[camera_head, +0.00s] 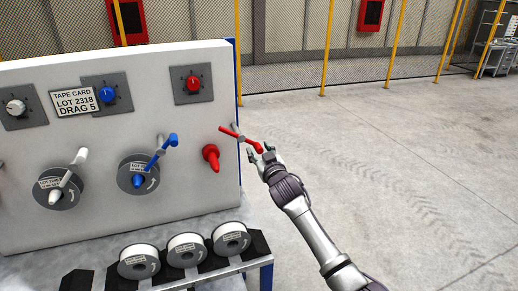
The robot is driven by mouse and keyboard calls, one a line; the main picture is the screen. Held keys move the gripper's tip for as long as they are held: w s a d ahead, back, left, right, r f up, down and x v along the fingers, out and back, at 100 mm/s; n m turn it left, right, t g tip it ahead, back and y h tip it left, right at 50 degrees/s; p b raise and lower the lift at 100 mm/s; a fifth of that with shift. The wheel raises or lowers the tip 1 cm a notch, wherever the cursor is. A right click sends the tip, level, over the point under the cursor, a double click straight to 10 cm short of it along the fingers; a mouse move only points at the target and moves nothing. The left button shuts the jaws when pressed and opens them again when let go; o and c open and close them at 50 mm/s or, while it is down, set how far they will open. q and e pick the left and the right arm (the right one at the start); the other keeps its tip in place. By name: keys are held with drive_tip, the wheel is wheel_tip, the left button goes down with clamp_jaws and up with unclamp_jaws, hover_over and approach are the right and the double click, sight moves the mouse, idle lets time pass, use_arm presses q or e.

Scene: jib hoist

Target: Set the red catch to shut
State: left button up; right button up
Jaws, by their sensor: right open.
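The red catch (239,138) is a thin red lever at the right edge of the upright white panel (110,150). It slants down to the right and its knobbed end points away from the panel. It stands clear of the bare red spindle (211,158). My right gripper (262,156) is open at the catch's outer end, with that end at or between its fingertips; I cannot tell whether they touch. My left gripper is not in view.
A blue catch (161,153) and a white catch (73,168) lie across reels on the panel. Red (193,84), blue (107,96) and white knobs sit above. A rack below holds several reels (231,238). The floor at right is clear.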

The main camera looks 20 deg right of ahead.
drive_tip(key=shift+w, duration=0.25)
drive_tip(key=shift+s, duration=0.1)
drive_tip(key=c, duration=0.9)
drive_tip(key=shift+r, duration=0.1)
clamp_jaws()
